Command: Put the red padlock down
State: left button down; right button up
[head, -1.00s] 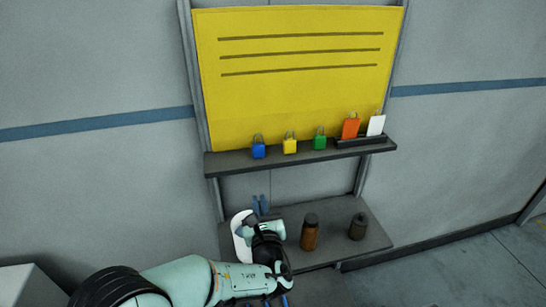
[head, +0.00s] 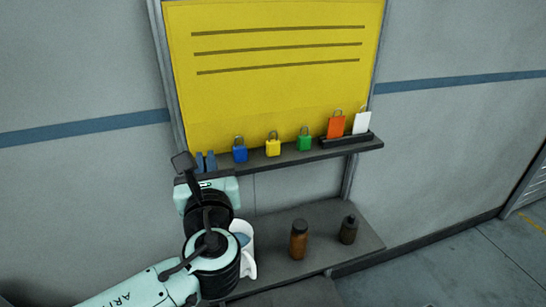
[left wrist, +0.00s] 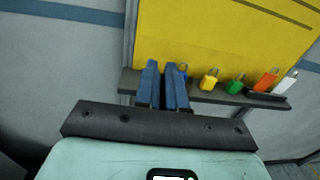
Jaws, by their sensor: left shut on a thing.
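My left gripper (head: 206,161) is at the left end of the upper shelf (head: 300,156), left of the blue padlock (head: 240,152). In the left wrist view its two blue fingers (left wrist: 163,84) stand upright, close together with a narrow gap, in front of the shelf's left end. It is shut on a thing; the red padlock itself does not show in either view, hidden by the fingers. A yellow padlock (head: 273,146) and a green padlock (head: 304,141) stand further right on the shelf. My right gripper is not in view.

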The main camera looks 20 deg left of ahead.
pick_arm(q)
jog(key=shift+w+a, duration=0.1)
jog(key=x, duration=0.6)
jog(key=f+p+x, duration=0.1)
jog(key=x, duration=0.5)
jog(key=a+x, duration=0.1)
jog(key=x, duration=0.6)
jog(key=shift+s+f+p, duration=0.25)
jog(key=shift+f+p, duration=0.1)
jog(key=shift+f, duration=0.05)
jog(key=shift+s+f, duration=0.2)
jog(key=shift+f, duration=0.3)
notch_tip(320, 180, down, 4)
jog(key=shift+b, duration=0.85)
jog(key=shift+w+a+f, duration=0.1)
jog(key=shift+w+a, duration=0.05)
jog(key=shift+w, duration=0.05)
jog(key=shift+f, duration=0.15)
jog(key=c, duration=1.2)
grip_release()
